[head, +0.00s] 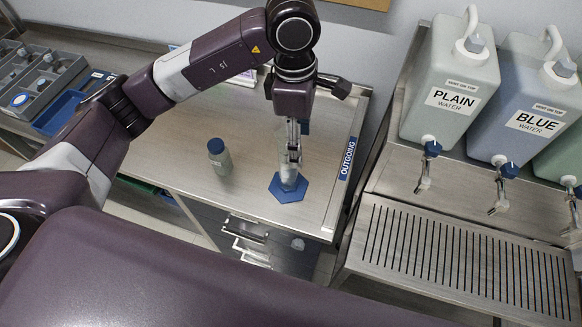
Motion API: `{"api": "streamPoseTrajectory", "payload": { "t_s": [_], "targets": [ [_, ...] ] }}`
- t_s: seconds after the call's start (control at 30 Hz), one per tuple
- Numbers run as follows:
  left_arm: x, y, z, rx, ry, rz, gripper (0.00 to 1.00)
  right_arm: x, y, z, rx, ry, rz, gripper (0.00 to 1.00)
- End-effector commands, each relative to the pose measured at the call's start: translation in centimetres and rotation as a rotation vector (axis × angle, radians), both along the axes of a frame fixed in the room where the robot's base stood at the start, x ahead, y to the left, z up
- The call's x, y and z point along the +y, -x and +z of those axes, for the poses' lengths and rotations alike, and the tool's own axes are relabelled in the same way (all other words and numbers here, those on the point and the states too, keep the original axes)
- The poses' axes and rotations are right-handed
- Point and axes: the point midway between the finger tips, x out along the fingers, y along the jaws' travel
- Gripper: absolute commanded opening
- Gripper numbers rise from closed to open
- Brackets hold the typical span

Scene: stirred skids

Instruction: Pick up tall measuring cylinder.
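The tall measuring cylinder (288,173) is clear and stands upright on a blue hexagonal base (287,188) near the front right of the metal table. My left gripper (291,155) points straight down at it from above. Its fingers overlap the cylinder's upper part and hide much of it. Whether the fingers are closed on the glass or only around it is too small to tell. My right gripper is not in view.
A small blue-capped bottle (219,156) stands left of the cylinder. An "OUTGOING" label (347,158) marks the table's right edge. To the right are water containers (452,85) with taps above a slotted drain (470,258). A grey organizer (40,78) sits far left.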

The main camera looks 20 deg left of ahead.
Motion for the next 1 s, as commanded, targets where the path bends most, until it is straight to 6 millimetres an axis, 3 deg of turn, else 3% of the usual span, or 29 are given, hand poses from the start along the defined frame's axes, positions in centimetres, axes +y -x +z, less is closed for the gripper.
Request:
{"api": "streamPoseTrajectory", "payload": {
  "t_s": [0.03, 0.17, 0.7, 1.0],
  "targets": [
    [1.0, -0.4, 0.0, -0.009, -0.038, 0.006, 0.56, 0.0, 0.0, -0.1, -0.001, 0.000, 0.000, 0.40],
    [2.1, -0.6, -0.6, -0.012, -0.076, 0.015, 0.56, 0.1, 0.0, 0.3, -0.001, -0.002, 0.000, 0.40],
    [2.6, 0.0, -6.9, -0.011, -0.072, 0.013, 0.56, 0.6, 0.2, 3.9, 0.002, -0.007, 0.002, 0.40],
    [2.6, -0.1, -7.6, -0.014, -0.071, 0.012, 0.56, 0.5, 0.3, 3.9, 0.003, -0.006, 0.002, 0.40]
  ]
}}
